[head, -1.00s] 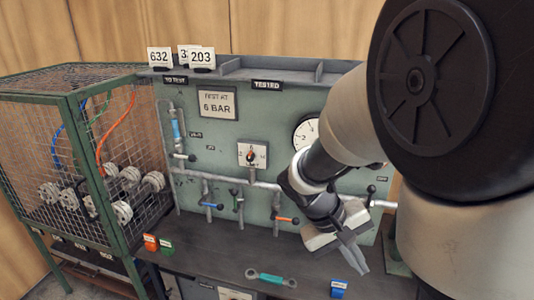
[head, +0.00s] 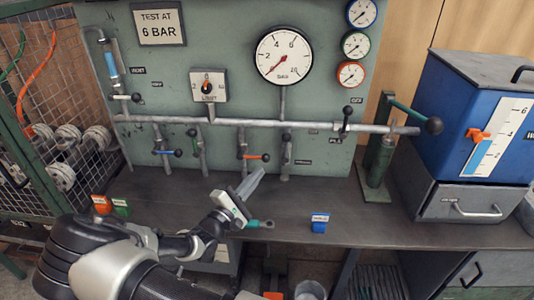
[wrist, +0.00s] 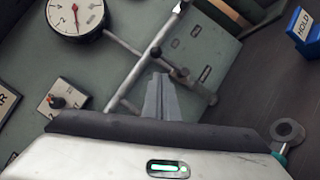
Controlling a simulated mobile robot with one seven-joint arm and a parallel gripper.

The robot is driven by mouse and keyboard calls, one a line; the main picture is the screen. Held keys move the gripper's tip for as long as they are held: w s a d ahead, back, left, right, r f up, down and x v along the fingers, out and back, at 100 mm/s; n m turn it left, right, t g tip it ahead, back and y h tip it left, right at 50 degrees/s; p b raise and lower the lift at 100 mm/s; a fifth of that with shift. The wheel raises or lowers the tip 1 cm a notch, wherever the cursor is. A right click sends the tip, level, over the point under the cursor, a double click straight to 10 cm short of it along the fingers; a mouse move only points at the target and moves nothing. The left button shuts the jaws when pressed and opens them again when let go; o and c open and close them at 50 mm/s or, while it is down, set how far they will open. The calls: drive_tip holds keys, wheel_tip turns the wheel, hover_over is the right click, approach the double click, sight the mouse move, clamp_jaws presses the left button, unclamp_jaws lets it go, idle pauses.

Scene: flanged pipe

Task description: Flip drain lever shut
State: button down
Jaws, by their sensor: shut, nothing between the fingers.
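Several small levers sit on the pipework of the green test panel (head: 225,60). They include a blue-handled lever (head: 165,153), an orange-handled lever (head: 252,157), a black-knobbed lever (head: 285,137) between panel and bench, and an upright black-knobbed lever (head: 346,115) on the main pipe. Their tags are too small to read, so I cannot tell which is the drain lever. My gripper (head: 258,178) is shut and empty, in front of the panel's lower edge, above the bench. In the wrist view its fingers (wrist: 160,80) point toward the pipework, touching nothing that I can make out.
A teal wrench (head: 262,223) lies on the bench, partly behind my gripper. A blue tagged block (head: 320,223) stands to its right. A green stand with a long handle (head: 412,112) and a blue tank (head: 470,110) are at right. A mesh cage (head: 25,120) is at left.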

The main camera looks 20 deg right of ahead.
drive_tip(key=shift+w+a+f+n+t+y, duration=0.2)
drive_tip(key=shift+w+a+f+n+t, duration=0.15)
drive_tip(key=shift+a+t, duration=0.15)
drive_tip(key=shift+w+a+f+n+t+y, duration=0.2)
drive_tip(key=shift+w+a+n+t, duration=0.15)
drive_tip(key=shift+a+t, duration=0.1)
drive_tip(key=b, duration=0.3)
approach(286, 147)
drive_tip(key=w+d+r, duration=0.2)
drive_tip(key=w+r, duration=0.1)
drive_tip(key=w, duration=0.2)
drive_tip(key=shift+w+d+r, duration=0.2)
drive_tip(key=shift+d+r, duration=0.1)
drive_tip(key=shift+r, duration=0.1)
drive_tip(key=shift+r+g+p, duration=0.15)
drive_tip(key=shift+g+p, duration=0.1)
drive_tip(key=shift+p, duration=0.05)
